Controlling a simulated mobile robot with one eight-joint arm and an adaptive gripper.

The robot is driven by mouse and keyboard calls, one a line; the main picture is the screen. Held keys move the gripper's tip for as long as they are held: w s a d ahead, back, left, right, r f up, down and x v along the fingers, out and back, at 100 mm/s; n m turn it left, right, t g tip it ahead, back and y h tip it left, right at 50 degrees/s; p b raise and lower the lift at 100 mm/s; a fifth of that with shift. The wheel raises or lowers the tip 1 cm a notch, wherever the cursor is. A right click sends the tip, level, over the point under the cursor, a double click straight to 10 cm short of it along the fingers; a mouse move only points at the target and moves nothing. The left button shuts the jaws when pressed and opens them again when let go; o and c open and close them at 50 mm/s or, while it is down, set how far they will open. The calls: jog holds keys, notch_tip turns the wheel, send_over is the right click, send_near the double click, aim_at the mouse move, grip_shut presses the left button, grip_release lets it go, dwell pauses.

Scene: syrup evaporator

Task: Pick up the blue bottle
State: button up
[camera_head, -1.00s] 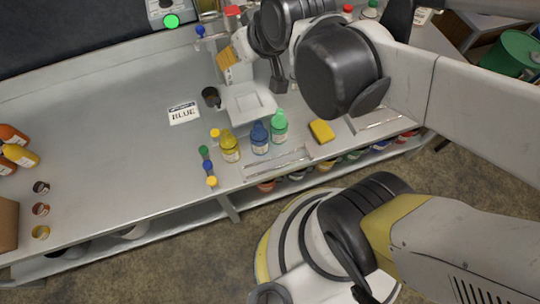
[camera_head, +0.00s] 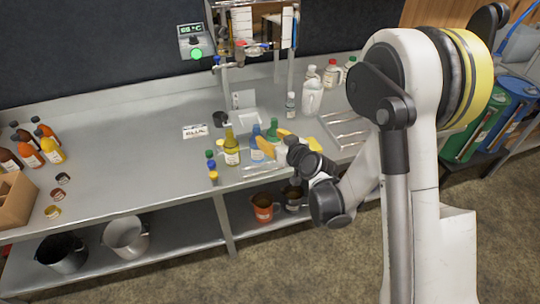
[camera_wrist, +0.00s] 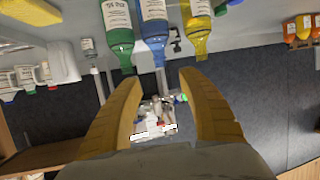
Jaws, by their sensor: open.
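The blue bottle (camera_head: 255,153) stands upright on the steel bench, between the yellow bottle (camera_head: 231,152) and the green bottle (camera_head: 273,130). My gripper (camera_head: 271,138) is open and empty, with yellow fingers close in front of the blue bottle, partly hiding it and the green one. The wrist view is upside down. There the blue bottle (camera_wrist: 154,28) lies ahead between the open fingertips (camera_wrist: 159,77), with no visible contact. The green bottle (camera_wrist: 117,30) is on its left and the yellow bottle (camera_wrist: 198,28) on its right.
Small capped vials (camera_head: 211,167) stand left of the yellow bottle. A yellow sponge (camera_head: 313,144) and a metal tray (camera_head: 345,130) are at right. A label card (camera_head: 195,131) lies behind. The bench's left middle is clear.

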aim_at(258, 129)
jog(key=x, duration=0.5)
jog(key=shift+w+a+f, duration=0.15)
jog(key=shift+w, duration=0.05)
jog(key=b+x, duration=0.2)
jog(key=x, duration=0.2)
jog(key=shift+w+a+b, duration=0.15)
jog(key=shift+w+b, duration=0.05)
jog(key=shift+b, duration=0.2)
jog(key=shift+w+a, duration=0.2)
jog(key=shift+w, duration=0.25)
grip_shut()
